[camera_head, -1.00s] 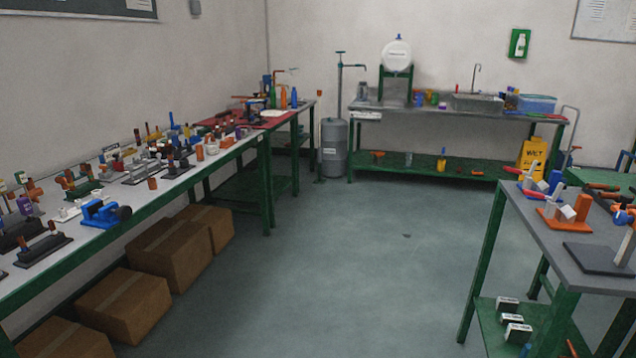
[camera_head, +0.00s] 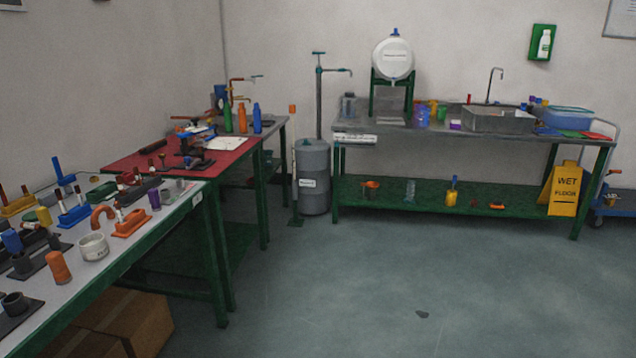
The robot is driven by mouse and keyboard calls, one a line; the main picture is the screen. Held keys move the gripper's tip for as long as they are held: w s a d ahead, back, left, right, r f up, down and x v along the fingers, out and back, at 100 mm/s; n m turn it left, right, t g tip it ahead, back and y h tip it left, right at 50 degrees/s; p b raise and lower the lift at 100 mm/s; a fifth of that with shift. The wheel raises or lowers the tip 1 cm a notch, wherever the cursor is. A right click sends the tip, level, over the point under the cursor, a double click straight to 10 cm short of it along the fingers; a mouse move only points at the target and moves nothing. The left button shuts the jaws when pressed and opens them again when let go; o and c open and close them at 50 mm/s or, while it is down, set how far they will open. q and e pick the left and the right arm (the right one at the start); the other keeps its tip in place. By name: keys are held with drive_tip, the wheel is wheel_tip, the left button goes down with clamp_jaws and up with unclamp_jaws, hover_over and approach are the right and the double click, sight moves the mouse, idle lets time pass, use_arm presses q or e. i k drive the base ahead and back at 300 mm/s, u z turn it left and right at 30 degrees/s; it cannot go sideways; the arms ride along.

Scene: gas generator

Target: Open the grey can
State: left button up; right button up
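Two things could be the grey can, and I cannot tell which is meant. A large grey drum (camera_head: 313,178) with a white label stands upright on the floor in the corner, left of the sink bench. A hand pump pipe (camera_head: 319,95) rises just behind or out of it; I cannot tell which. A small pale grey can-like cup (camera_head: 93,246) with a label stands on the left bench; whether it has a lid is unclear. Neither of my grippers is in view.
The left bench (camera_head: 150,238) holds several small fixtures. The sink bench (camera_head: 450,137) runs along the back wall. A yellow wet-floor sign (camera_head: 565,190) stands at right.

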sight(348, 102)
drive_tip(key=z, duration=0.15)
drive_tip(key=i, duration=2.7)
drive_tip(key=z, duration=0.5)
drive_tip(key=i, duration=3.4)
drive_tip(key=z, duration=0.2)
